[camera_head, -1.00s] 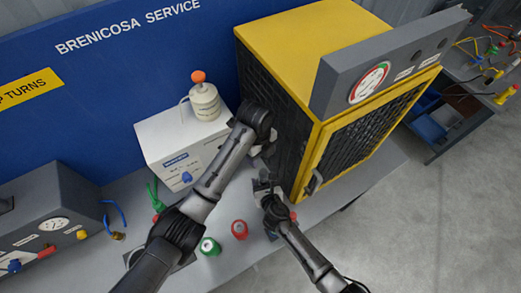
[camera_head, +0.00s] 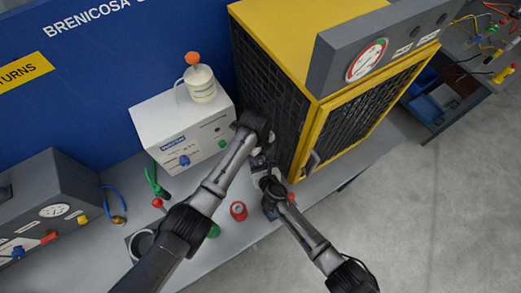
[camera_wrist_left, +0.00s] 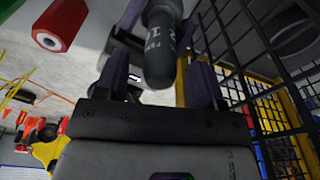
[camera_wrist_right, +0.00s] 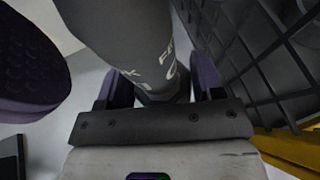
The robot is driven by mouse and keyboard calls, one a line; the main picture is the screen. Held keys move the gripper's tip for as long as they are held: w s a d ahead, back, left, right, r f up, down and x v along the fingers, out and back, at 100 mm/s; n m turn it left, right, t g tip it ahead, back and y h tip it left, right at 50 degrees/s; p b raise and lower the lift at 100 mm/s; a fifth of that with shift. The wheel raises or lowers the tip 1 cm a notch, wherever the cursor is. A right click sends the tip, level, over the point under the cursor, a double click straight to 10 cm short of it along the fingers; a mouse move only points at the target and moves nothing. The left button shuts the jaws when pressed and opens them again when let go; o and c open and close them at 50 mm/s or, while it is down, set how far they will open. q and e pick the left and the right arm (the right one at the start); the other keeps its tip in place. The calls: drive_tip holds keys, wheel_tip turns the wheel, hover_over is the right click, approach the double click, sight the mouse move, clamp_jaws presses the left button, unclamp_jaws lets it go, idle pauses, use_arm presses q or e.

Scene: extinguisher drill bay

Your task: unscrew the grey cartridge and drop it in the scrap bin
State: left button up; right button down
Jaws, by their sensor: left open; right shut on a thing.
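The grey cartridge (camera_wrist_left: 162,45) is a dark cylinder with white lettering and a rounded end. In the left wrist view it lies between the spread fingers of my open left gripper (camera_wrist_left: 155,82). In the right wrist view my right gripper (camera_wrist_right: 160,85) is shut on a grey lettered body (camera_wrist_right: 135,40), which looks like the same cartridge. A left finger (camera_wrist_right: 28,65) shows close beside it. In the head view both grippers meet near the black mesh of the yellow cabinet, and the arms mostly hide the cartridge. I cannot identify the scrap bin for certain.
The yellow cabinet (camera_head: 270,50) stands close to both grippers. A white box (camera_head: 185,125) carries a cream pot with an orange knob (camera_head: 200,85). A red cylinder (camera_head: 238,211) stands in front. A grey ring-shaped thing (camera_head: 143,242) is partly behind my left arm.

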use_arm(q)
drive_tip(key=c, duration=1.1)
drive_tip(key=n, duration=0.7)
drive_tip(key=shift+t, duration=0.4)
drive_tip(key=o, duration=1)
drive_tip(key=shift+r, duration=0.15)
